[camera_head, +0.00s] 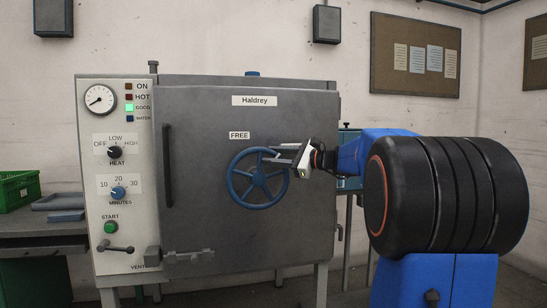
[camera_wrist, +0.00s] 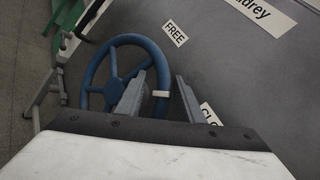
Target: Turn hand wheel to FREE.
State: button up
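The blue hand wheel (camera_head: 258,188) is on the grey door of the Haldrey machine, with the FREE label (camera_head: 239,135) above its upper left. In the wrist view, the wheel (camera_wrist: 114,82) is left of centre, and a white mark (camera_wrist: 161,93) is on its right rim. My gripper (camera_head: 268,154) is at the wheel's upper right rim. Its fingers (camera_wrist: 160,80) are apart, with the marked rim seen between them. I cannot tell if they touch it.
The control panel (camera_head: 118,205) with gauge, knobs and a lit GOOD lamp is left of the door. A vertical door handle (camera_head: 167,165) and a lower latch (camera_head: 190,257) stand out from the door. A green crate (camera_head: 18,190) is on the left bench.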

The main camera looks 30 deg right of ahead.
grip_shut()
